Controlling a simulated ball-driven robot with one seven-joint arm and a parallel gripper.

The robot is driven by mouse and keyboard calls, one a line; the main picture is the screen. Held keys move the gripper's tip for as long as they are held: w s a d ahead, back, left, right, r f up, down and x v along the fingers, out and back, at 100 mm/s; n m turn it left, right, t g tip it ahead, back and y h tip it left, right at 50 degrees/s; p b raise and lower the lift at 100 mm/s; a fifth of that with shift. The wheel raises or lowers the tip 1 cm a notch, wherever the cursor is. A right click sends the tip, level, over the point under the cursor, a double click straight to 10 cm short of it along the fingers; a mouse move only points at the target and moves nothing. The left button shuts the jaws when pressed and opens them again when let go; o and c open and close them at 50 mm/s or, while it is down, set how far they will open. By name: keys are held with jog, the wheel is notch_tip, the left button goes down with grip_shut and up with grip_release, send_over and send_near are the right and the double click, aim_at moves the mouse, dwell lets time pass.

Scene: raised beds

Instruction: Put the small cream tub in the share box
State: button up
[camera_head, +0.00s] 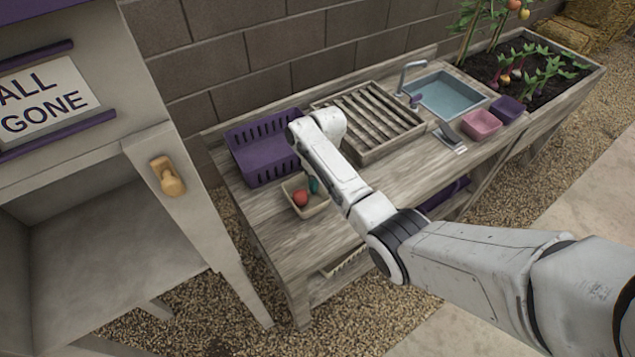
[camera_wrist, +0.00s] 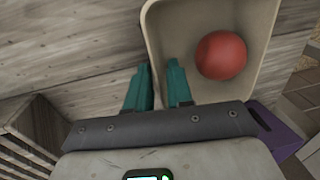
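The small cream tub (camera_head: 316,207) stands on the wooden bench top near its left end, with a round red thing (camera_head: 300,198) inside. In the wrist view the tub (camera_wrist: 207,12) fills the upper middle, with the red thing (camera_wrist: 221,55) on its floor. My gripper (camera_wrist: 158,72) is at the tub's side wall, its teal fingers apart. One finger is outside the wall and the other is inside; I cannot tell whether they touch it. A grey cabinet (camera_head: 75,190) with an "ALL GONE" sign (camera_head: 42,98) stands at left; no label shows which thing is the share box.
A purple crate (camera_head: 258,170) stands behind the tub. A slatted wooden rack (camera_head: 372,112), a sink basin (camera_head: 447,94), a pink tub (camera_head: 481,124) and a purple tub (camera_head: 508,108) lie farther right. The cabinet has a wooden knob (camera_head: 168,177) and an open lower space.

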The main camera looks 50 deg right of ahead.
jog(key=shift+o, duration=0.9)
